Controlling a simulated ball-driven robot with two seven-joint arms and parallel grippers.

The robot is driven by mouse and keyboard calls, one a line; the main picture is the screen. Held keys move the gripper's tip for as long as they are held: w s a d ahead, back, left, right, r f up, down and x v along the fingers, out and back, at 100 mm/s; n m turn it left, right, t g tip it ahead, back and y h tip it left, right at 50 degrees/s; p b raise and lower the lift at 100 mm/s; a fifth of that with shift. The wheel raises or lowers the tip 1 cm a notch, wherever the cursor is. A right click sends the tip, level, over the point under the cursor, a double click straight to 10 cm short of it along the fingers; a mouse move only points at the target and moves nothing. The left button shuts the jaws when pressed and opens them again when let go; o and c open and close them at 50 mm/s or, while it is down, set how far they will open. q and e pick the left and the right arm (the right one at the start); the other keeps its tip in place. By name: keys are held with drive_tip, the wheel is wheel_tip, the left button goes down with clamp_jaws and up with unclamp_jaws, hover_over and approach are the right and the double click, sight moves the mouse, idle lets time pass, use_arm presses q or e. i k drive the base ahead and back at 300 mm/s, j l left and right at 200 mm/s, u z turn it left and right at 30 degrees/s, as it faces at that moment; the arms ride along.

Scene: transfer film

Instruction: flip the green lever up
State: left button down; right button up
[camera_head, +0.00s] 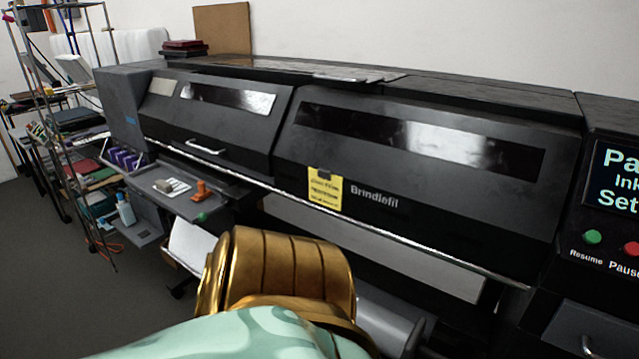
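A small green knob (201,217) shows under the front edge of the grey side shelf at the left part of the printer. It looks like the end of the green lever, and it points down and outward. The lever's shaft is too small to make out. The large black printer (400,215) fills the middle and right of the view. Neither of my grippers is in view, so nothing is seen touching the knob.
The shelf (165,184) holds an orange object (200,190) and a small pale block. A control panel at the right has a green Resume button (592,237) and a red button (631,248). A cluttered wire rack (50,130) stands at the left. Dark floor (45,265) is clear at lower left.

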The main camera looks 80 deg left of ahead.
sight(202, 217)
drive_tip(key=u, duration=3.4)
